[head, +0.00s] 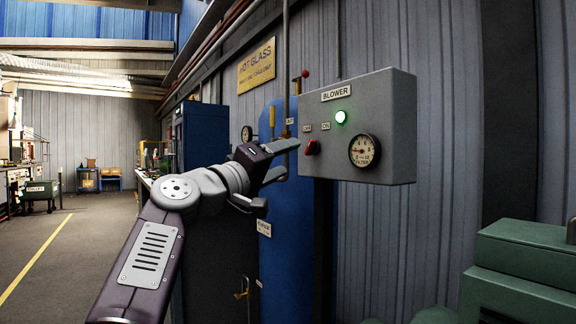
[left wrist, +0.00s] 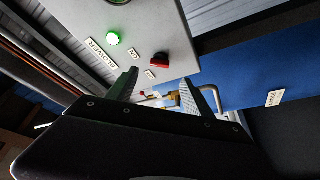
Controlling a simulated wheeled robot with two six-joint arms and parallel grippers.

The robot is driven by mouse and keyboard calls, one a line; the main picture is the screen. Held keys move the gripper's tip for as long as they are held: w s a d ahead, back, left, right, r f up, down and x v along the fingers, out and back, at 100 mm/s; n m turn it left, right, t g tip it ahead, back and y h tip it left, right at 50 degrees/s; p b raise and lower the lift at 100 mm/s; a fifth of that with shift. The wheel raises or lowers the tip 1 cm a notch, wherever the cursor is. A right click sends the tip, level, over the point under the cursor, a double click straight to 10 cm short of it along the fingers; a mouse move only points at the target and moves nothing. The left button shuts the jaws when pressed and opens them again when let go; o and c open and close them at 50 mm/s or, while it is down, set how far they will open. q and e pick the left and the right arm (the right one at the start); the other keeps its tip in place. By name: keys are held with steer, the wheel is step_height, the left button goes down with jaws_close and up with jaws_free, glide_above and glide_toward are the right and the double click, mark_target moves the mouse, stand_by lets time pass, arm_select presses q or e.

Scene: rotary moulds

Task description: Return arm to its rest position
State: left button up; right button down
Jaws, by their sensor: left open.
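My left gripper (head: 291,158) is open, its fingers just left of the grey blower box (head: 398,100) and apart from the red switch (head: 311,147) on the front of that box. In the left wrist view both fingers of my left gripper (left wrist: 158,80) stand apart with nothing held between them. The red switch (left wrist: 159,60) shows just beyond them. A green lamp (head: 340,117) on the box is lit. It also shows lit in the left wrist view (left wrist: 113,38). My right gripper is not in view.
A round filter gauge (head: 364,151) is on the box. A blue tank (head: 277,225) and pipes stand close behind my left gripper. A green machine (head: 520,265) is at lower right. Open floor (head: 75,270) with a yellow line lies to the left.

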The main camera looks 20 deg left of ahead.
arm_select(q)
steer(key=w+f+n+g+y+p, duration=0.1)
steer(key=w+f+g+y+p, duration=0.35)
steer(key=f, duration=1.15)
step_height(320, 180, down, 16)
steer(key=s+d+m+g+p, duration=0.1)
steer(key=s+d+g+p, duration=0.15)
steer(key=g+p, duration=0.2)
steer(key=s+f+m+g+y+p, duration=0.1)
steer(key=s+f+m+g+p, duration=0.3)
steer(key=s+f, duration=0.7)
steer(key=s+f+m+g+y+p, duration=0.15)
steer(key=s+f+g, duration=0.5)
steer(key=s, duration=0.75)
step_height(320, 180, up, 36)
steer(key=s+t+p, duration=0.1)
steer(key=p, duration=3.6)
steer(key=shift+a+f+m, duration=0.15)
steer(key=shift+f+m, duration=0.05)
steer(key=shift+m, duration=0.15)
